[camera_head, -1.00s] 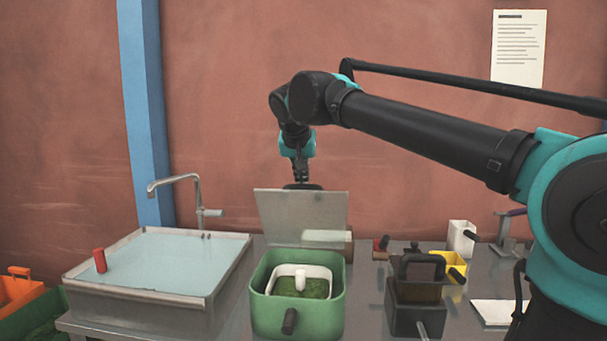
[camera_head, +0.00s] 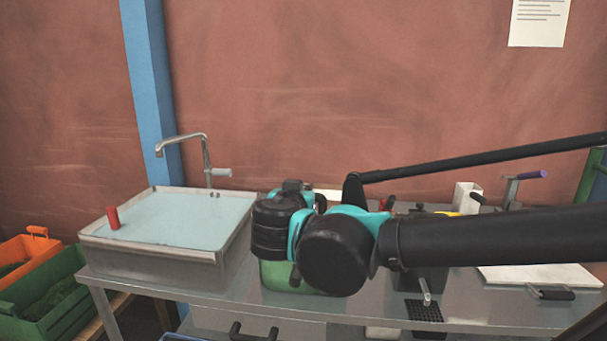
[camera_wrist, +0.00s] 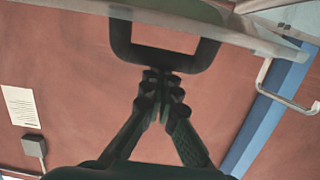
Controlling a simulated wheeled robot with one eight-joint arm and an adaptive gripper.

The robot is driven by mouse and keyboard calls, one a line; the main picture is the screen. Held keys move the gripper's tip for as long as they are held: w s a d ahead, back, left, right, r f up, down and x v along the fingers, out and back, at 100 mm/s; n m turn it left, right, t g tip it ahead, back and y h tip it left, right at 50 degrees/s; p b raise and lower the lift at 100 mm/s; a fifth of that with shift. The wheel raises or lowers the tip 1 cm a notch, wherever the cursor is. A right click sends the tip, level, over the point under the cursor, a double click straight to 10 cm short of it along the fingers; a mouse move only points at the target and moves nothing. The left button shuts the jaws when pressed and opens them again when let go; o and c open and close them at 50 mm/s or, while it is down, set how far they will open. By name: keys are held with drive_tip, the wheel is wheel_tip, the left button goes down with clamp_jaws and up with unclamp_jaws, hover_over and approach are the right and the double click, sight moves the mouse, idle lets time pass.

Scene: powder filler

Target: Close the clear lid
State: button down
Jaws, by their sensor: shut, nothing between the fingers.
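The green box (camera_head: 276,279) stands on the metal table in the head view, mostly hidden behind my arm. The clear lid is hidden there; no upright panel shows above the box. In the upside-down wrist view, the lid (camera_wrist: 232,33) shows nearly edge-on along the top, with its black loop handle (camera_wrist: 122,45) standing out towards me. My gripper (camera_wrist: 164,76) is shut and empty, its fingertips at the handle's outer bar. I cannot tell whether they touch it, or whether the lid is fully seated on the box.
A water-filled sink (camera_head: 105,233) with a red cylinder (camera_head: 113,218) and a tap (camera_head: 206,160) is to the left. A white board (camera_head: 540,276) lies at the right, and a white holder (camera_head: 464,197) stands behind. Green and orange crates (camera_head: 50,305) are at lower left.

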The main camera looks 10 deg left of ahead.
drive_tip(key=f, duration=0.1)
drive_tip(key=s+f+t, duration=0.1)
drive_tip(key=f, duration=0.1)
drive_tip(key=s+f+t, duration=0.1)
drive_tip(key=f, duration=0.1)
drive_tip(key=shift+s+a, duration=0.15)
drive_tip(key=shift+s, duration=0.1)
drive_tip(key=shift+s+f, duration=0.2)
drive_tip(key=shift+f, duration=0.45)
drive_tip(key=shift+s+f, duration=0.2)
drive_tip(key=shift+f, duration=0.4)
drive_tip(key=shift+f, duration=0.1)
